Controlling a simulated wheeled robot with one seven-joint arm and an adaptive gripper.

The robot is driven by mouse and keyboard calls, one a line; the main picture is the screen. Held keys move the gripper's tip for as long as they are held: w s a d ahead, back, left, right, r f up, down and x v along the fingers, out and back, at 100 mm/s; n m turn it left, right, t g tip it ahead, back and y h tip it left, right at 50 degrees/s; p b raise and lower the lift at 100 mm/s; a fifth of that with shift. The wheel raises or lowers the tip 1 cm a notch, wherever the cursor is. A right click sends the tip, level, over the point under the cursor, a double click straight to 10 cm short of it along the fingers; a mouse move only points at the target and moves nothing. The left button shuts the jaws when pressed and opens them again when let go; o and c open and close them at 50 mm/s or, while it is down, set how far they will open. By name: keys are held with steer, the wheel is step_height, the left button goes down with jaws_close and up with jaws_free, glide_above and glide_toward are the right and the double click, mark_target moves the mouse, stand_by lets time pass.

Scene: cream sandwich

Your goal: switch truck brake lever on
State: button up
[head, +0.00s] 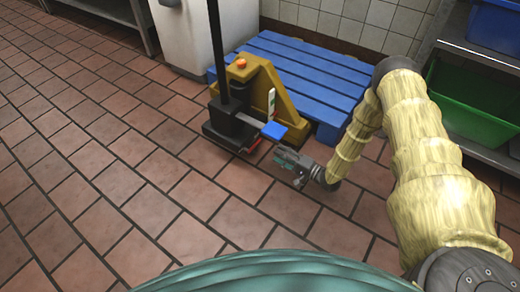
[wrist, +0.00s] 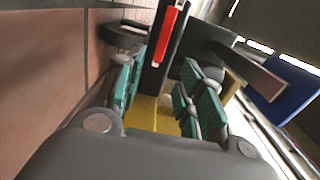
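The yellow and black pallet truck (head: 256,90) stands upright on the floor, with a tall black handle post (head: 218,50). Low at its near side are a blue pedal (head: 273,131) and a small red lever (head: 252,146). The frames do not make clear which is the brake lever. In the wrist view the red lever (wrist: 168,35) lies on a dark bar and the blue pedal (wrist: 272,85) is at the right. My gripper (head: 281,157) is low over the floor, just right of the red lever. Its green-padded fingers are apart in the wrist view (wrist: 162,85), with nothing gripped.
A blue pallet (head: 315,75) lies behind the truck, against the tiled wall. A shelf with a green crate (head: 470,115) and a blue crate (head: 497,25) stands at the right. A white cabinet (head: 185,35) is behind left. The tiled floor (head: 100,140) is clear at the left and in front.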

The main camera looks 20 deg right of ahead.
mark_target(258, 143)
steer(key=b+x, duration=0.4)
steer(key=x, duration=0.5)
steer(key=shift+w+a+f, duration=0.15)
steer(key=shift+w, duration=0.05)
steer(key=shift+w+a+b, duration=0.4)
steer(key=shift+w, duration=0.1)
jaws_close()
